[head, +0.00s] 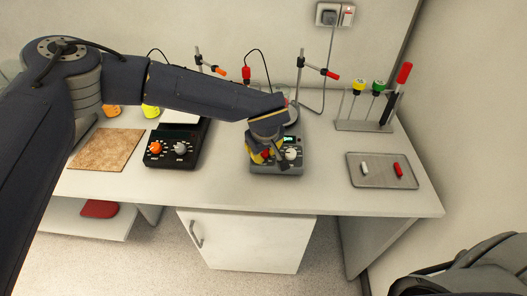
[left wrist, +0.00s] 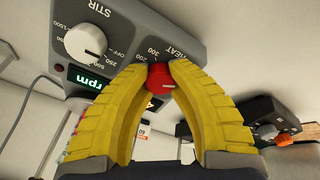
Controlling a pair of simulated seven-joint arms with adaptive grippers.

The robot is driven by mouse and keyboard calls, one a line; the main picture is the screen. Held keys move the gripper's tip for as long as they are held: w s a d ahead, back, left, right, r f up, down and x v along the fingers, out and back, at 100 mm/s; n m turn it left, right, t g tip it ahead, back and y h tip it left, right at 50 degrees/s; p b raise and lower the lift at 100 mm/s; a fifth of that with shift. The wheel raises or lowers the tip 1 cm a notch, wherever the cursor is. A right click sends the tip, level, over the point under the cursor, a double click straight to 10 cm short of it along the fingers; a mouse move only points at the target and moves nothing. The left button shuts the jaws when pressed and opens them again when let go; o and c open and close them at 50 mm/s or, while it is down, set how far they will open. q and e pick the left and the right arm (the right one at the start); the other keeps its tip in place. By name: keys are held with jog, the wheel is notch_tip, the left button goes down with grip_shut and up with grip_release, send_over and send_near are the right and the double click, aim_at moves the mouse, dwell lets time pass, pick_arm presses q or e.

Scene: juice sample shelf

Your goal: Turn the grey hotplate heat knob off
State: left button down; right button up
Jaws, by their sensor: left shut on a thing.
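The grey hotplate (head: 290,168) stands at the middle of the bench, its control front facing me. Its red heat knob (left wrist: 159,79) is under the HEAT label, beside the white stir knob (left wrist: 86,42), which also shows in the head view (head: 291,154). My left gripper (left wrist: 160,70) has its yellow fingers closed around the red knob, one on each side. In the head view my left gripper (head: 262,154) hides most of that knob. A pale pointer line shows on the knob, but the fingers cover part of the dial. My right gripper is not in view.
A black hotplate (head: 185,133) with orange and grey knobs stands to the left, near a brown board (head: 108,149). A grey tray (head: 382,183) with small vials lies on the right. Clamp stands and a tube rack (head: 365,126) stand behind. Bench between hotplate and tray is clear.

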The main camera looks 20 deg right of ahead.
pick_arm(q)
jog(key=shift+n, duration=2)
jog(key=c, duration=1.1)
grip_release()
jog(key=shift+o, duration=0.2)
jog(key=d+v, duration=0.1)
jog(key=v, duration=1.1)
jog(key=shift+a, duration=0.35)
